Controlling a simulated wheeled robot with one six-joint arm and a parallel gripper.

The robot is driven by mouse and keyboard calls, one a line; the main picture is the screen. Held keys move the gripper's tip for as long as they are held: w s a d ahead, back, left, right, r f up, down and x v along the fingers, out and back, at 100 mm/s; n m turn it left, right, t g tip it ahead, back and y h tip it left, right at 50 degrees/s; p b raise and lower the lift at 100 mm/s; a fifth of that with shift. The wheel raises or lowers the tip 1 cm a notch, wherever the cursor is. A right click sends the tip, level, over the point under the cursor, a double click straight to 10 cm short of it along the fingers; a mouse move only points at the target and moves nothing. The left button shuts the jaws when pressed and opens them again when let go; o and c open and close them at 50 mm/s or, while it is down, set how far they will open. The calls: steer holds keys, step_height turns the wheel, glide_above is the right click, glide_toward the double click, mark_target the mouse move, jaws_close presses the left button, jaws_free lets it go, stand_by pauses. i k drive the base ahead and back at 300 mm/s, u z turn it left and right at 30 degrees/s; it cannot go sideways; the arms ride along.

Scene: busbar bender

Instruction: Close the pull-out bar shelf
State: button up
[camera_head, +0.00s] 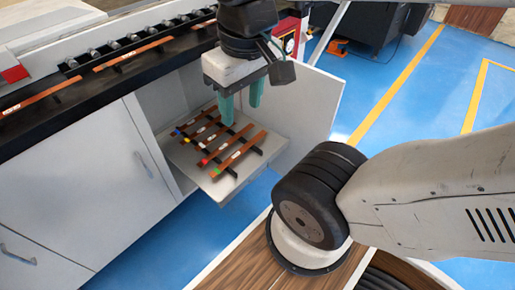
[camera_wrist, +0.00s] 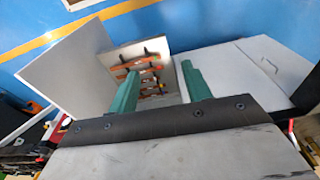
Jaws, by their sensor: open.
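The pull-out bar shelf (camera_head: 222,188) is a pale grey tray standing out of the open cabinet below the bench. Several copper bars with coloured ends lie across dark rails on it. My gripper (camera_head: 242,112) is open and empty, its two green fingers pointing down above the back right part of the shelf. It does not appear to touch the bars or the shelf. In the wrist view the open green fingers (camera_wrist: 158,88) frame the shelf and its bars (camera_wrist: 150,68), and the gripper body hides the near part.
An open cabinet door (camera_head: 312,110) stands to the right of the shelf. Closed cabinet doors (camera_head: 75,175) with handles are at the left. The black bench top (camera_head: 90,85) above carries more copper bars.

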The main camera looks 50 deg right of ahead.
mark_target(250, 165)
steer(key=u, duration=1.65)
steer(key=k, duration=0.8)
steer(key=z, duration=1.6)
steer(key=i, duration=0.5)
